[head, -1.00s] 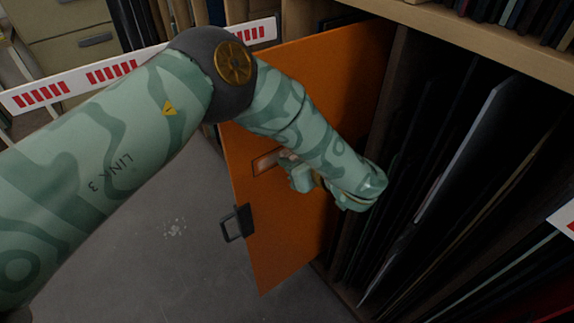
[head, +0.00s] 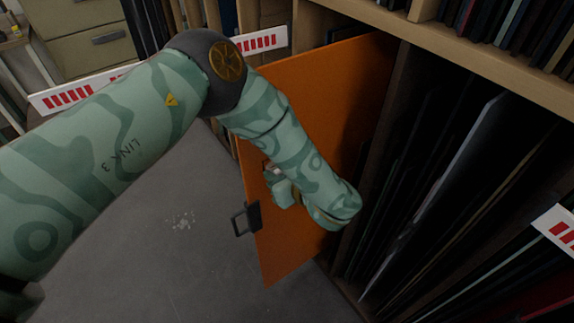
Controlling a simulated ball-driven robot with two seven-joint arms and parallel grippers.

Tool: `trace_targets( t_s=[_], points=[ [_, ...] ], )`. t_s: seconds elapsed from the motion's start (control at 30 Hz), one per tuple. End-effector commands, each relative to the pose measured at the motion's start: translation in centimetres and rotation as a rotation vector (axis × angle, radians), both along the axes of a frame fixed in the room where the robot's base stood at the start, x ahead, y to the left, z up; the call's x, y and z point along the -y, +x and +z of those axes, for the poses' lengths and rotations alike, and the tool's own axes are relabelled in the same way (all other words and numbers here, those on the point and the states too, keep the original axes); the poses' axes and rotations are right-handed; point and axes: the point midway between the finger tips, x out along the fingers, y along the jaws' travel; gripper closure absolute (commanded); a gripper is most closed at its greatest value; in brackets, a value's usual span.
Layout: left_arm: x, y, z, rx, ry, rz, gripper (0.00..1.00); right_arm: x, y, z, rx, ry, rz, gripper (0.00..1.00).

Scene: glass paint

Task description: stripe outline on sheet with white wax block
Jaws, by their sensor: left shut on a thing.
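An orange sheet (head: 340,90) stands upright, partly out of a dark slotted rack. My left gripper (head: 272,176) is at the sheet's front face, left of its middle, and is shut. A small pale bit shows at its fingers, which I take to be the white wax block (head: 277,170); most of it is hidden by the gripper and wrist. I cannot tell whether it touches the sheet. No clear wax line shows on the visible part of the sheet. My right gripper is not in view.
The rack (head: 440,200) on the right holds several dark sheets. A wooden shelf (head: 480,60) runs above it. Red-and-white barrier strips (head: 262,42) stand behind my arm.

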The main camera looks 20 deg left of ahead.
Motion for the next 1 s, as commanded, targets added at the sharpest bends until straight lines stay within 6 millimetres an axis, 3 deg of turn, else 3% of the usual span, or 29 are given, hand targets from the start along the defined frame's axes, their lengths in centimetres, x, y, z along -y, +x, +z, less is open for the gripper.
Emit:
trace_targets(
  t_s=[0.47,1.0],
  points=[
    [-0.3,-0.8,0.0,-0.001,-0.001,-0.001,1.0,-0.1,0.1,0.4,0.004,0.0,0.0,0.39],
    [4.2,-4.3,0.0,-0.001,-0.001,-0.002,1.0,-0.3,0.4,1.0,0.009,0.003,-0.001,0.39]
  ],
)
